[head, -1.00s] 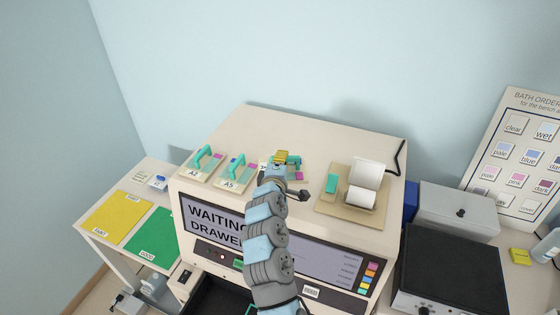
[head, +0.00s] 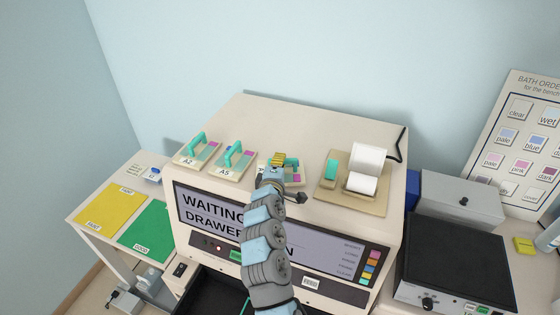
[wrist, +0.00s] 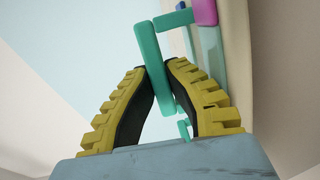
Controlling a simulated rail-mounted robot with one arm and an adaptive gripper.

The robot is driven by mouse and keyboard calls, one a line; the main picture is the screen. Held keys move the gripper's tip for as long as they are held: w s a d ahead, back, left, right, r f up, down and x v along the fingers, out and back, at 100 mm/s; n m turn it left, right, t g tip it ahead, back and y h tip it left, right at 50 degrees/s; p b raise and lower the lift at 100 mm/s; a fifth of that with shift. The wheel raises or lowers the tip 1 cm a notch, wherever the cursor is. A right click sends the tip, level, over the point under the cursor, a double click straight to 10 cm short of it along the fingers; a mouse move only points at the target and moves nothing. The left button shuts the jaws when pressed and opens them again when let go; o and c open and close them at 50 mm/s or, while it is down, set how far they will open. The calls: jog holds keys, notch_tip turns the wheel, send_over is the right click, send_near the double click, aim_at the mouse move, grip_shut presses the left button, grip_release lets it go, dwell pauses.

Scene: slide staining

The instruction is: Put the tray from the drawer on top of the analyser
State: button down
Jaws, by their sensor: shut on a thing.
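The analyser (head: 310,120) is a large cream machine with a flat top and a front screen reading "WAITING" and "DRAWER", partly hidden by my arm. My gripper (head: 279,160) is over its top, shut on the teal handle (wrist: 158,65) of a pale tray (head: 297,182) with coloured slides. The handle is tilted between the yellow fingers in the wrist view (wrist: 160,75). The tray is mostly hidden behind my gripper, at or just above the top; I cannot tell if it touches. The drawer (head: 215,297) below is open and dark, partly cut off.
Two similar trays, A2 (head: 190,162) and A5 (head: 223,172), stand to the left on the analyser. A tan printer base (head: 350,200) with paper rolls stands close on the right. A side table with yellow (head: 110,212) and green (head: 150,235) mats is at left. The top's back is clear.

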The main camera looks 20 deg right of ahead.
jog(key=shift+f+b, duration=0.3)
jog(key=shift+f, duration=0.1)
dwell(0.5)
jog(key=c, duration=1.2)
grip_release()
jog(key=shift+o, duration=0.2)
jog(key=shift+v, duration=6.05)
jog(key=shift+f, duration=0.15)
